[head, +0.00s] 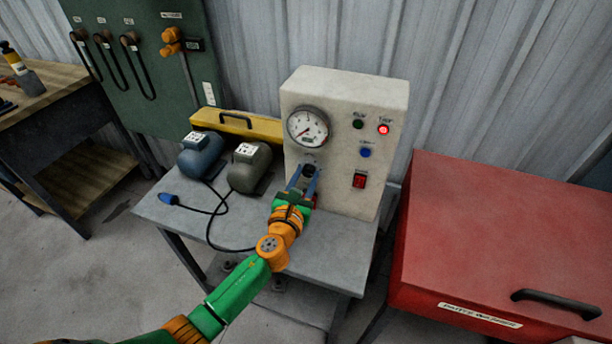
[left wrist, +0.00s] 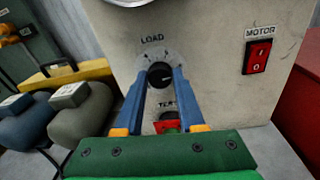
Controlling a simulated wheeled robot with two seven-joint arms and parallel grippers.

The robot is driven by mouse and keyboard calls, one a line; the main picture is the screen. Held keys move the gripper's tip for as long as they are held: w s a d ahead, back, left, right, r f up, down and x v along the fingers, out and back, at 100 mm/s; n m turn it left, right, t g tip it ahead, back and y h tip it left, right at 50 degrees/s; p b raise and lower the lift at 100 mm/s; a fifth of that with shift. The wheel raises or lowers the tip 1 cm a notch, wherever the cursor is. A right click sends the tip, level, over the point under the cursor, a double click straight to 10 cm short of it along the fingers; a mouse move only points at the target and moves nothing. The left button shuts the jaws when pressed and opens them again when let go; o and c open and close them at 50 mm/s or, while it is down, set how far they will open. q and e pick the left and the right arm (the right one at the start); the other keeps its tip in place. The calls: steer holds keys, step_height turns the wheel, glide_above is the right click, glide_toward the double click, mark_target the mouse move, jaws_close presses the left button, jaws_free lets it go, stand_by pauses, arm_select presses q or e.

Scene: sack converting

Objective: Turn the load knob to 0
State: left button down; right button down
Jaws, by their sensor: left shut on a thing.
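The load knob (left wrist: 160,75) is a small black round knob under the label LOAD on the front of the cream test panel (head: 345,95). In the head view the knob (head: 309,170) shows just below the round gauge. My left gripper (left wrist: 162,74) has its two blue fingers on either side of the knob and is shut on it. It also shows in the head view (head: 307,174), reaching in from the front. The knob's scale marks are too small to read. My right gripper is not in view.
The gauge (head: 308,127) sits above the knob. A red motor switch (head: 359,180) and lamps are to its right. Below the knob is a red and green test control (left wrist: 168,122). Two motors (head: 249,167) stand left on the grey table (head: 325,250). A red cabinet (head: 500,230) is at right.

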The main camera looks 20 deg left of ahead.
arm_select(q)
steer(key=n, duration=0.5)
steer(key=shift+a, duration=0.1)
steer(key=n+h, duration=0.1)
steer(key=n, duration=0.4)
steer(key=shift+a+f, duration=0.1)
steer(key=n, duration=0.5)
steer(key=shift+a+h, duration=0.1)
steer(key=shift+h, duration=0.3)
steer(key=n, duration=0.6)
steer(key=shift+f+b, duration=0.15)
steer(key=shift+b, duration=0.25)
steer(key=n, duration=0.5)
steer(key=shift+n+h, duration=0.3)
steer(key=shift+h, duration=0.1)
steer(key=n, duration=0.5)
steer(key=shift+f+n+t, duration=0.1)
steer(key=shift+n+t, duration=0.2)
steer(key=shift+t, duration=0.1)
steer(key=n, duration=0.5)
steer(key=shift+n+t+y, duration=0.3)
steer(key=shift+n+y, duration=0.1)
steer(key=n, duration=0.5)
steer(key=shift+d+y+b, duration=0.25)
steer(key=shift+y+b, duration=0.05)
steer(key=shift+y, duration=0.1)
steer(key=shift+n, duration=0.3)
